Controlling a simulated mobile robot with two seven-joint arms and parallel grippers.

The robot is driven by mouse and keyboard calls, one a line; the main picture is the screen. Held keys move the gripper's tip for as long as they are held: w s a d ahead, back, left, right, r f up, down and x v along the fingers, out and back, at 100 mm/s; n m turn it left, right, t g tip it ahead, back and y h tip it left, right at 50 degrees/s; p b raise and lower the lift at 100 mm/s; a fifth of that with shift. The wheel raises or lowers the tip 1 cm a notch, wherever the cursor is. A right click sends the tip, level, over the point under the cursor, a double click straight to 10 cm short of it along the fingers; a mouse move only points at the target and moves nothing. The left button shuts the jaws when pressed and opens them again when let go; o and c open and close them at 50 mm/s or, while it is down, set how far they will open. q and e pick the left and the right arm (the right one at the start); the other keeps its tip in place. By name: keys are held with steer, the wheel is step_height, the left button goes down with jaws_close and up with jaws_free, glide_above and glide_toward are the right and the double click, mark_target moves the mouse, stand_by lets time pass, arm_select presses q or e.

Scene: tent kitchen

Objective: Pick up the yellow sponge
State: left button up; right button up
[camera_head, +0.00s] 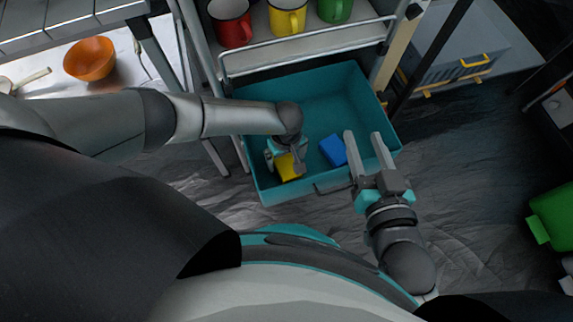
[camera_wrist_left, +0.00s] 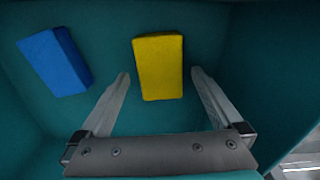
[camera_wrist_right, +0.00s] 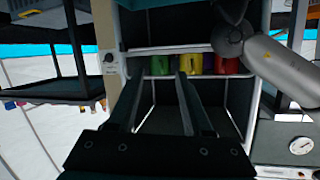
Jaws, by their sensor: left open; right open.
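The yellow sponge (camera_head: 288,167) lies in the teal drawer (camera_head: 262,188), partly hidden by my left gripper in the head view. It also shows whole in the left wrist view (camera_wrist_left: 158,67). My left gripper (camera_head: 285,165) points down into the drawer, over the sponge. Its jaws (camera_wrist_left: 160,80) are open and the sponge lies ahead of and between the fingers, with a gap on each side. My right gripper (camera_head: 362,140) is open and empty over the right front part of the drawer.
A blue sponge (camera_head: 333,150) lies in the drawer right of the yellow one; the left wrist view shows it too (camera_wrist_left: 55,62). Red (camera_head: 232,22), yellow (camera_head: 287,16) and green (camera_head: 334,9) mugs stand on the shelf above. An orange bowl (camera_head: 90,58) sits at the left.

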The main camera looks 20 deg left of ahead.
arm_select(q)
steer(key=shift+f+b, duration=0.4)
steer(key=shift+f, duration=0.55)
arm_select(e)
steer(key=shift+s+a+r+m+t+y, duration=0.2)
steer(key=shift+s+a+r+t, duration=0.15)
steer(key=shift+t, duration=0.25)
steer(key=shift+s+a+r+m+t+y, duration=0.1)
steer(key=shift+s+a+r+t+y, duration=0.1)
steer(key=shift+r+t, duration=0.35)
steer(key=shift+f, duration=0.1)
arm_select(q)
steer(key=c, duration=1.2)
steer(key=shift+r, duration=0.15)
arm_select(e)
steer(key=shift+w, duration=0.1)
